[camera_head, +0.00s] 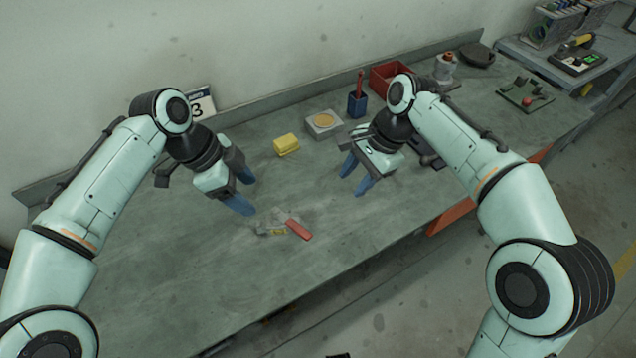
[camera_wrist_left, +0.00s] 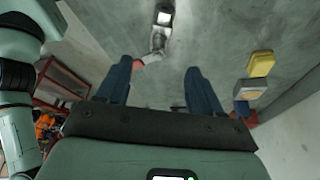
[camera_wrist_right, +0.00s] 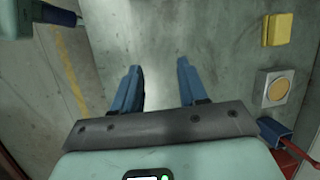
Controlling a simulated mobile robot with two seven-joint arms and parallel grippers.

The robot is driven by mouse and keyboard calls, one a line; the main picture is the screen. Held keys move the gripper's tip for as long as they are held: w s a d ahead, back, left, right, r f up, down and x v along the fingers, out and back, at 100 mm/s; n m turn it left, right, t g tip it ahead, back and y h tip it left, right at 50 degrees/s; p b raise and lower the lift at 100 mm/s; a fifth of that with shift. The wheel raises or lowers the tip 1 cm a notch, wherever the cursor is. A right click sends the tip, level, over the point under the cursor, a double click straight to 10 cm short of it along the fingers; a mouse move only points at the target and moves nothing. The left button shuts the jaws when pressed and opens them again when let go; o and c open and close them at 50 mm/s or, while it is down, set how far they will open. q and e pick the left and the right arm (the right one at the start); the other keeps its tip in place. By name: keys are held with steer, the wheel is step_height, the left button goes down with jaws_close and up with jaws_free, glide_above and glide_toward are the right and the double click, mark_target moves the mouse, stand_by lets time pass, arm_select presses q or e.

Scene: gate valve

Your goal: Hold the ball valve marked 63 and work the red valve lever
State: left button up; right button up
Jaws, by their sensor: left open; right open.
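A small grey valve (camera_head: 272,230) lies on the workbench near its front edge, with a yellow patch beside its red lever (camera_head: 298,229). No number on it is legible. My left gripper (camera_head: 246,190) is open and empty, above the bench behind and left of the valve. My right gripper (camera_head: 356,176) is open and empty, behind and right of it. In the left wrist view the valve (camera_wrist_left: 158,40) shows beyond the open fingers, and part of the red lever (camera_wrist_left: 151,58) shows near the left finger. The right wrist view shows bare bench between the fingers.
A yellow block (camera_head: 286,144), a grey box with a gold disc (camera_head: 323,123) and a blue cup (camera_head: 357,105) with red-handled contents stand behind the grippers. A red bin (camera_head: 386,76) is farther back. A card (camera_head: 201,105) showing "3" is partly hidden by my left arm. The bench around the valve is clear.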

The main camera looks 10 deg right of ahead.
mark_target(278, 221)
arm_select(q)
steer(key=x, duration=1.3)
steer(key=shift+f, duration=0.2)
arm_select(e)
steer(key=s+a+r+g, duration=0.2)
steer(key=s+a+r, duration=0.2)
steer(key=a, duration=0.5)
steer(key=shift+r+n, duration=0.3)
steer(key=shift+r, duration=0.15)
